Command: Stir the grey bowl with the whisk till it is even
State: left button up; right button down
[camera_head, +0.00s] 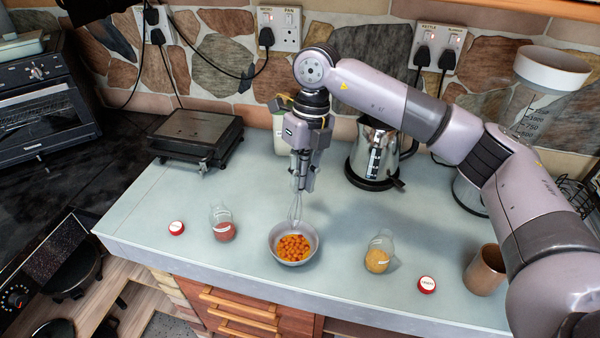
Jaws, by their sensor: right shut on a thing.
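The grey bowl (274,241) stands near the front edge of the counter and holds many small orange pieces. My right gripper (303,182) points down above the bowl's far side and is shut on the whisk (295,211). The whisk hangs upright, its wire end at the bowl's far rim; I cannot tell whether it touches the contents. My left gripper is not in view.
A jar with red contents (223,231) and a red lid (177,228) are left of the bowl. A jar with yellow contents (377,261), another red lid (427,285) and a copper cup (484,272) are to the right. A kettle (372,160) stands behind.

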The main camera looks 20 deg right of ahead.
jog(key=shift+w+m, duration=0.1)
jog(key=shift+m, duration=0.4)
jog(key=shift+f, duration=0.15)
notch_tip(320, 180, down, 9)
jog(key=b, duration=0.6)
dwell(0.4)
